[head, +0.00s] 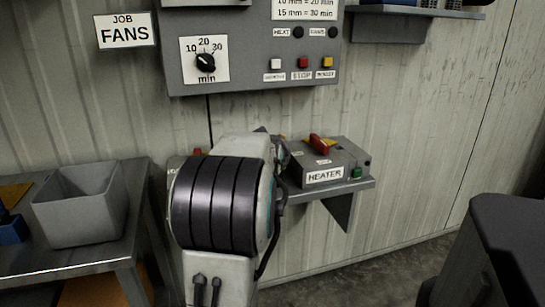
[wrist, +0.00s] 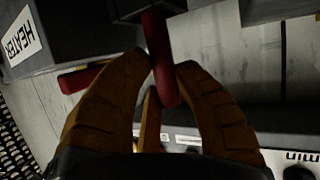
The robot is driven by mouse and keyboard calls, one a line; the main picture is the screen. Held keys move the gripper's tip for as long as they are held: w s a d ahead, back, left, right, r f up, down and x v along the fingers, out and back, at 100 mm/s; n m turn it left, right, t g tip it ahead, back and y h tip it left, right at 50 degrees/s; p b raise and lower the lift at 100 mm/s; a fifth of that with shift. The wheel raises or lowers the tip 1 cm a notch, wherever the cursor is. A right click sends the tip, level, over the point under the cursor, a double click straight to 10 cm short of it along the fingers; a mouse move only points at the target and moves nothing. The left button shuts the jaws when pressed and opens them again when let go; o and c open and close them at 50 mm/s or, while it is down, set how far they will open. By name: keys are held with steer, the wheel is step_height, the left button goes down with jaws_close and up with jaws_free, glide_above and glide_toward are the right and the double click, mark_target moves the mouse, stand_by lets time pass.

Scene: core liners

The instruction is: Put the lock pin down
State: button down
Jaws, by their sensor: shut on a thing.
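In the wrist view my gripper (wrist: 168,68) has its brown fingers shut on a red bar-shaped thing, the lock pin (wrist: 160,40). The pin runs up from between the fingertips to a dark block at the top edge. I cannot tell whether it touches that block or only passes in front of it. In the head view my own arm hides the gripper and the pin.
The grey heater box (head: 330,160) with a red lever (head: 319,143) sits on a wall shelf (head: 360,187) right of my arm. A control panel (head: 250,50) hangs above. A grey bin (head: 82,205) stands on a table (head: 75,258) at left.

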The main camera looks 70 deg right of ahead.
steer(key=shift+f, duration=0.2)
steer(key=c, duration=1)
jaws_free()
steer(key=shift+c, duration=0.2)
steer(key=shift+r, duration=0.1)
steer(key=shift+r, duration=0.15)
steer(key=p+v, duration=0.2)
steer(key=v, duration=1)
steer(key=shift+p, duration=0.4)
steer(key=shift+a, duration=0.1)
